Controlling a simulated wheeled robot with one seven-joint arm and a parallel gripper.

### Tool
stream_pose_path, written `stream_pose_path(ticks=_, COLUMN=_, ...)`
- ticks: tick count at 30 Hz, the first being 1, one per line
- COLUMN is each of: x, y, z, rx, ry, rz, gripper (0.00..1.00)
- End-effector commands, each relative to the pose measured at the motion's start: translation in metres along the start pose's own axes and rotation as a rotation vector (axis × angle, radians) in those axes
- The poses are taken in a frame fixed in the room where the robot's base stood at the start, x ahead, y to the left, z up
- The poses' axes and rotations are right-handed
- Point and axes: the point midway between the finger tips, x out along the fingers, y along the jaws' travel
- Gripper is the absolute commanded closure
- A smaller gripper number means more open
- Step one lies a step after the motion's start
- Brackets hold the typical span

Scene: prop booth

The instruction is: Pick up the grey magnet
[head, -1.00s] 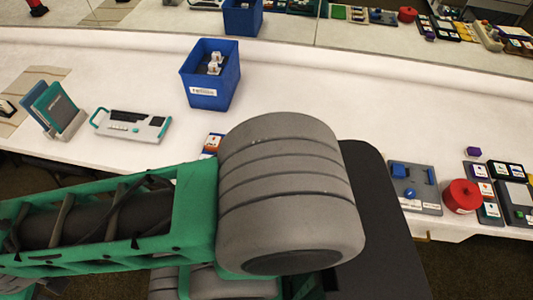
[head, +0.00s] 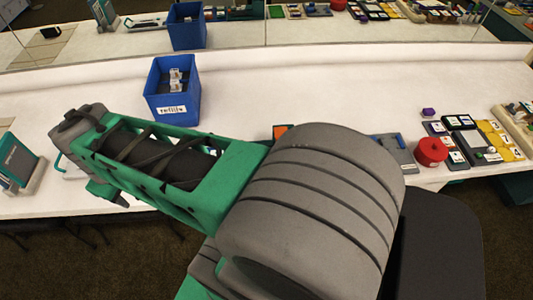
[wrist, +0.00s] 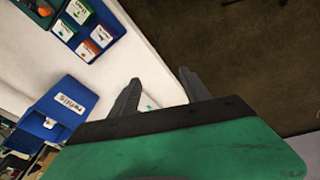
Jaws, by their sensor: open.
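I cannot make out a grey magnet for certain in either view. My gripper (wrist: 160,91) shows in the wrist view with its two dark fingers apart and nothing held between them. It is above the edge of the white table (wrist: 118,62), with dark floor to its right. A small white and teal piece shows low between the fingers, mostly hidden by the gripper. In the head view my arm covers the front middle of the table, and my fingers cannot be made out there.
A blue bin (head: 185,108) labelled "refills" holds white items. A red round container (head: 431,151) stands at right, near a grey board (head: 398,152) with blue parts, cards and a purple block (head: 428,112). A teal panel in a stand (head: 20,160) is at left.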

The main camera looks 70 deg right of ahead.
Motion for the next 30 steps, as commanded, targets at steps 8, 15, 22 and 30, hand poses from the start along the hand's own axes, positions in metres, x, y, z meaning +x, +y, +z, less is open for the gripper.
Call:
stream_pose_path(ticks=8, x=0.059, y=0.222, z=0.108, rx=-0.263, ry=-0.434, rz=0.033, gripper=0.29)
stream_pose_path(ticks=15, x=0.08, y=0.272, z=0.192, rx=-0.393, ry=-0.583, rz=-0.087, gripper=0.29)
stream_pose_path(ticks=22, x=0.106, y=0.274, z=0.209, rx=-0.4, ry=-0.584, rz=-0.089, gripper=0.29)
stream_pose_path(ticks=30, x=0.141, y=0.275, z=0.229, rx=-0.401, ry=-0.581, rz=-0.087, gripper=0.29)
